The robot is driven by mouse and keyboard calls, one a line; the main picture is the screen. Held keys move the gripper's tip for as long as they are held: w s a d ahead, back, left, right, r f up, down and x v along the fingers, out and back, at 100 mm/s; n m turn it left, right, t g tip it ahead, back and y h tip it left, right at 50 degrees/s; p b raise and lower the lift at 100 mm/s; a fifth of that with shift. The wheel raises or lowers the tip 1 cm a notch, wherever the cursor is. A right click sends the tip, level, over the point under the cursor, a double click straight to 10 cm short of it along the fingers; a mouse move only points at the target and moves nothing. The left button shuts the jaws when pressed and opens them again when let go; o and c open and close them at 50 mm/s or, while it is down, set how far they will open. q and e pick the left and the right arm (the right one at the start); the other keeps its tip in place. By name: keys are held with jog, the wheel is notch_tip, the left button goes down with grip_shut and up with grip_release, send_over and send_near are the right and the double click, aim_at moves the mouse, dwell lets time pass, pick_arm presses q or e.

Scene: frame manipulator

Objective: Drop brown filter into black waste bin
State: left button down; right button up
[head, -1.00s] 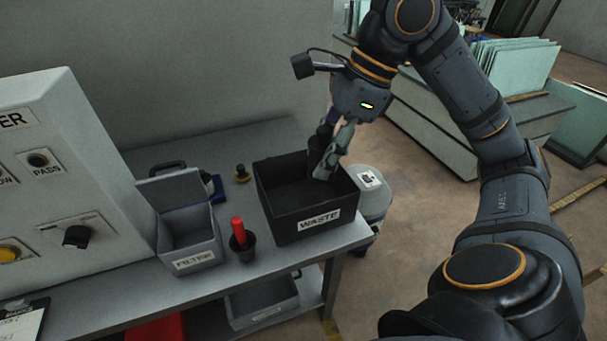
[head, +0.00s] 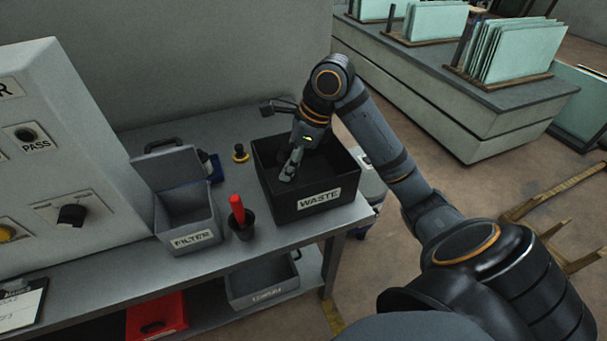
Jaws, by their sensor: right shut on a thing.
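The black waste bin (head: 325,211), labelled WASTE, stands at the right end of the grey bench. My right gripper (head: 289,172) points down into the open top of this bin, with its fingers inside the walls. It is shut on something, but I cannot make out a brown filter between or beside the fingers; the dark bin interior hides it. The grey FILTER box (head: 188,214) stands to the left with its lid up, and no filter shows in it. My left gripper is not in view.
The panel with switches (head: 60,150) fills the left. A grey tray (head: 262,285) and red bin (head: 157,316) sit below.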

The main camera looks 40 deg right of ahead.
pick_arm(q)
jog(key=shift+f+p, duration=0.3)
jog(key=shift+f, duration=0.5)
pick_arm(e)
jog(key=w+d+f, duration=0.5)
jog(key=d+f, duration=0.2)
jog(key=shift+w+d+f, duration=0.2)
jog(key=shift+w+d, duration=0.05)
jog(key=shift+d, duration=0.1)
jog(key=shift+w+d+f, duration=0.1)
jog(key=shift+d+f, duration=0.05)
jog(key=shift+f, duration=0.8)
jog(key=shift+w+d+f, duration=0.1)
jog(key=shift+d+f, duration=0.05)
jog(key=shift+f, duration=0.8)
jog(key=shift+s, duration=0.1)
jog(key=shift+f+p, duration=0.5)
jog(key=shift+p, duration=0.2)
jog(key=shift+f, duration=0.1)
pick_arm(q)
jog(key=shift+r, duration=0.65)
pick_arm(e)
jog(key=o, duration=1.2)
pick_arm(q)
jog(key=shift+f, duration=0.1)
